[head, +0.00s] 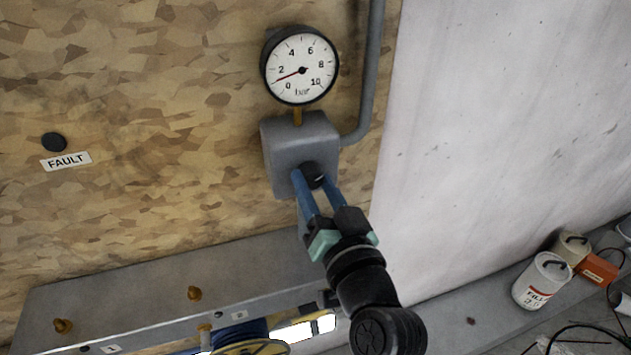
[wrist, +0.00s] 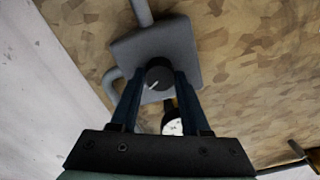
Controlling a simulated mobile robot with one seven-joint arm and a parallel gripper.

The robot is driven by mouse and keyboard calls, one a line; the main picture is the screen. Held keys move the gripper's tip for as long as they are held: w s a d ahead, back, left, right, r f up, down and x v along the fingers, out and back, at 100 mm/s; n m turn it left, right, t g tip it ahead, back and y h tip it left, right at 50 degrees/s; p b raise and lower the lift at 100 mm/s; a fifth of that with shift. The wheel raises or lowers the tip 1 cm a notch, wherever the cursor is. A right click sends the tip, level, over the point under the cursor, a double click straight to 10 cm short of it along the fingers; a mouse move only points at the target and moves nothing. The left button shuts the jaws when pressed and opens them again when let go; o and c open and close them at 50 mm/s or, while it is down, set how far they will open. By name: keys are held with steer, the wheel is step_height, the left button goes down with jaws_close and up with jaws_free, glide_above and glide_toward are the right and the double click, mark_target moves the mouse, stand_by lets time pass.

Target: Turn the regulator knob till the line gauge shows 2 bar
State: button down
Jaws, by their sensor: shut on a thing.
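The line gauge (head: 302,48) is a round white dial marked in bar from 0 to 10. Its red needle points left and slightly down, between 0 and 2, at about 1 bar. Below it is a grey regulator body (head: 290,140) with a black knob (head: 314,170) on its front. My gripper (head: 311,184) is shut on the knob, one blue finger on each side. In the wrist view the knob (wrist: 158,72) sits between the fingertips (wrist: 159,78), with a white pointer line slanting down-left. The gauge (wrist: 172,128) is mostly hidden there.
A grey pipe (head: 375,60) runs up from the regulator's right side. A FAULT label (head: 66,161) and a dark round piece (head: 54,141) are on the board at left. A grey ledge with brass fittings (head: 194,293) runs below. White canisters (head: 541,280) stand at lower right.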

steer(key=shift+m, duration=1.1)
steer(key=shift+c, duration=1.9)
jaws_free()
steer(key=b+v, duration=0.3)
steer(key=v, duration=1)
steer(key=shift+b, duration=0.4)
steer(key=shift+w+r, duration=0.1)
